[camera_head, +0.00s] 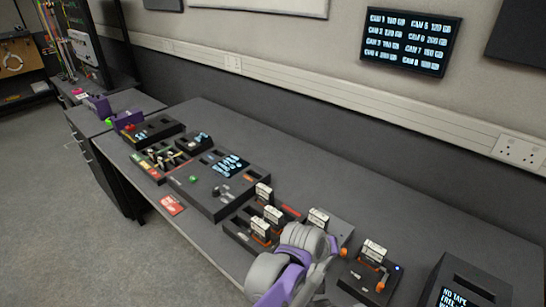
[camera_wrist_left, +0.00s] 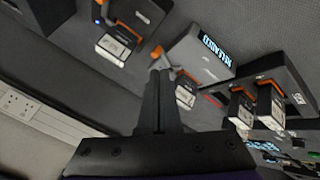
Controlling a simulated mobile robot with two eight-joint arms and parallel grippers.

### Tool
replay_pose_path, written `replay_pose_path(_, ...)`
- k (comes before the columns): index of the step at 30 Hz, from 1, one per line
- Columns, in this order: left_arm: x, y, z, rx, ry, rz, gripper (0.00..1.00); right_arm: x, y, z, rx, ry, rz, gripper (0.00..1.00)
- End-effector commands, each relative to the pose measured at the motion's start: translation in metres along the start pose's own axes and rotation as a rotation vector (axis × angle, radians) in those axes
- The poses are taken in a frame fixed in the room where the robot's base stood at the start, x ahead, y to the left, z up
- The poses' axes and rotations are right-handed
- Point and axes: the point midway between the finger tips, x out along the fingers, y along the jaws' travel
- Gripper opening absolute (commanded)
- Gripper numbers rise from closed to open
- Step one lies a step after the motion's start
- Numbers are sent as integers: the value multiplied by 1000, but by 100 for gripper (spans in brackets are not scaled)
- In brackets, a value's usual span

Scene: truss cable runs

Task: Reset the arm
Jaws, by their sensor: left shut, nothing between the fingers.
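My left arm (camera_head: 290,268) reaches in from the bottom edge in the head view, over the front of the long desk; its fingers are hidden there. In the left wrist view my left gripper (camera_wrist_left: 160,75) is shut and empty. Its tips appear close to an orange lever (camera_wrist_left: 157,52) on a grey box (camera_wrist_left: 198,55) whose display reads "RELEASED"; I cannot tell whether they touch. A white-labelled card (camera_wrist_left: 185,95) stands at this box, and it also shows in the head view (camera_head: 318,218). My right gripper is not in view.
A black dock (camera_head: 366,275) with a card and a blue light stands right of the arm. A rack with several cards (camera_head: 262,225) stands left. A control panel (camera_head: 220,180) and a black screen unit (camera_head: 465,285) share the desk. The desk's back strip (camera_head: 300,150) is clear.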

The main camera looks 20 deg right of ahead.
Motion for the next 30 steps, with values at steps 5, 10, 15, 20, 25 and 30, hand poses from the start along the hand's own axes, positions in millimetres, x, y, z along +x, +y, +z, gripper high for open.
replay_pose_path(5, -18, -28, -4, -7, 14, -30, 0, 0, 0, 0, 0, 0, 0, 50)
replay_pose_path(10, -79, -119, -1, -30, 54, -135, 0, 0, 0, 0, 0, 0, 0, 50)
replay_pose_path(15, -148, -216, 36, -53, 83, -271, 0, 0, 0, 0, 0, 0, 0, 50)
replay_pose_path(20, -199, -288, 93, -79, 92, -395, 0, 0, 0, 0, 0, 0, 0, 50)
replay_pose_path(25, -229, -334, 152, -103, 88, -495, 0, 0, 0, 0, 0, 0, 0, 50)
replay_pose_path(30, -239, -353, 183, -115, 80, -545, 0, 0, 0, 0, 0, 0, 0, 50)
